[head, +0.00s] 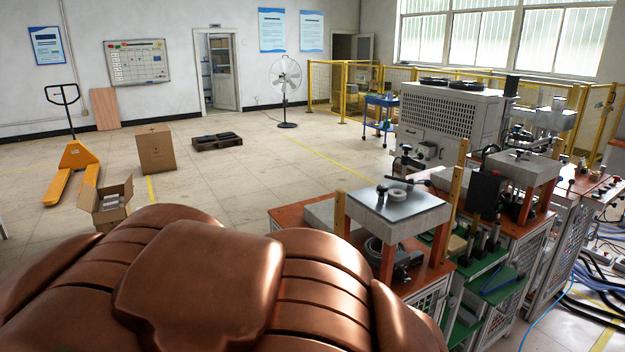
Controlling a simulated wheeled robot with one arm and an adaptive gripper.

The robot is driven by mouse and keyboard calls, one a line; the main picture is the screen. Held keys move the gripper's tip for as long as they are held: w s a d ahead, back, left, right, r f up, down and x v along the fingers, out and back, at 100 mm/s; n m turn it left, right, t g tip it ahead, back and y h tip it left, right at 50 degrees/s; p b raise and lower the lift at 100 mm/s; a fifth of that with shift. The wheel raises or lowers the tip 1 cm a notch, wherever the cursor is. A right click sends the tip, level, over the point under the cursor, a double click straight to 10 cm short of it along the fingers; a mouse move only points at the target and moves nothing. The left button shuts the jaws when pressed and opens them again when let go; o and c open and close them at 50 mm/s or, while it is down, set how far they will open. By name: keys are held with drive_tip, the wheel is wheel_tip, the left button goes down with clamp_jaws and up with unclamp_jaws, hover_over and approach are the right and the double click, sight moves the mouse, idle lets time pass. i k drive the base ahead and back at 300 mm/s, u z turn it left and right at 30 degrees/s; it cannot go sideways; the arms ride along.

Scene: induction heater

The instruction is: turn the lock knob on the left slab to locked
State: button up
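The left slab (372,207) is a grey metal plate raised on orange-red posts over an orange-topped bench, right of centre in the head view. On its top are a pale ring (397,195), a small upright dark knob (381,191) and a dark lever handle (421,183) at the back edge. Which of these is the lock knob, and whether it is locked, I cannot tell at this size. A second, similar slab (531,170) stands farther right, with a small dark fitting on top. My gripper is not in view.
The orange-topped bench (288,218) stands right of centre. A green shelf (481,268) with upright dark rods is right of it. Cables (590,300) lie on the floor at right. An open carton (111,204) and yellow pallet jack (78,160) are left.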

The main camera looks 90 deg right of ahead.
sight(381, 189)
drive_tip(key=u, duration=0.1)
drive_tip(key=k, duration=0.9)
drive_tip(key=z, duration=1.45)
